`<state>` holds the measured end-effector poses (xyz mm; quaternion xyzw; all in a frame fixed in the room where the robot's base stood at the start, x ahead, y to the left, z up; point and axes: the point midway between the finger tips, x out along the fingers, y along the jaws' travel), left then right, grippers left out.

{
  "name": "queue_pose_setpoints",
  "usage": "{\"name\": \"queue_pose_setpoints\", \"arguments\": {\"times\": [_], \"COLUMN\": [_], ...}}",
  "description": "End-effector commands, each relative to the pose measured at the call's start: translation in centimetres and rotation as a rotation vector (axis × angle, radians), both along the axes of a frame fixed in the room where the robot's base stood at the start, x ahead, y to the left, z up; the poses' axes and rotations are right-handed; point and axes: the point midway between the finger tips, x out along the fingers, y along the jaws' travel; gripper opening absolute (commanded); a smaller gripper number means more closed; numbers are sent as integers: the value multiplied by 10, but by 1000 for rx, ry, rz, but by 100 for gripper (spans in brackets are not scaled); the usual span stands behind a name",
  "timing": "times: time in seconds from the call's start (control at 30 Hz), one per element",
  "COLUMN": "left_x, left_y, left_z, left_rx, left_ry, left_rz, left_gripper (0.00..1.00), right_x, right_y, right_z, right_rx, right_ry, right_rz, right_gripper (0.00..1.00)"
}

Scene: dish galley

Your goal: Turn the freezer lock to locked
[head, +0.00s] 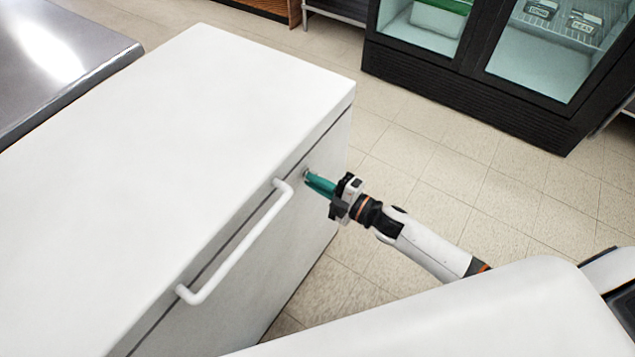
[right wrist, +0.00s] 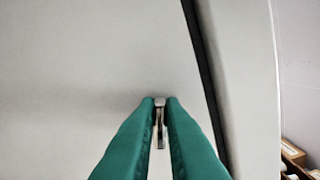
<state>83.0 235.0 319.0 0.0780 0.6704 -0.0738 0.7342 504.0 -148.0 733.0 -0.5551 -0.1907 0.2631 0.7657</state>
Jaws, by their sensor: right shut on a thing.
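The white chest freezer (head: 190,110) fills the left and middle of the head view, its lid down. The freezer lock (head: 306,171) is on its front face, just beyond the far end of the handle. My right gripper (head: 311,178) reaches it from the right, with green fingers. In the right wrist view the two fingers (right wrist: 160,105) are shut on a small metal key or tab (right wrist: 160,125) at the lock. The fingers hide most of the lock, so I cannot tell its setting. My left gripper is not in view.
A white bar handle (head: 232,245) sticks out from the freezer front beside the lock. A steel counter (head: 60,60) stands at the left. A black glass-door cooler (head: 480,100) stands at the back right. The tiled floor (head: 450,180) between is clear.

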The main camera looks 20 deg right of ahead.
Motion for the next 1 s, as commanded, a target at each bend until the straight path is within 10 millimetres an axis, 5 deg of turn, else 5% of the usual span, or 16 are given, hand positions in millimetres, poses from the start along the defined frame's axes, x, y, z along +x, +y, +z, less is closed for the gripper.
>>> {"name": "queue_pose_setpoints", "arguments": {"times": [0.43, 1.0], "left_x": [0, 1], "left_y": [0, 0], "left_z": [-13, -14], "left_rx": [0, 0], "left_ry": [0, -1], "left_rz": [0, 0], "left_gripper": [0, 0], "right_x": [-1, -1], "right_y": [1, 1], "right_z": [-5, -5], "right_rx": [-216, -265], "right_ry": [-166, -203], "right_rz": [1, 1], "right_gripper": [0, 0]}}
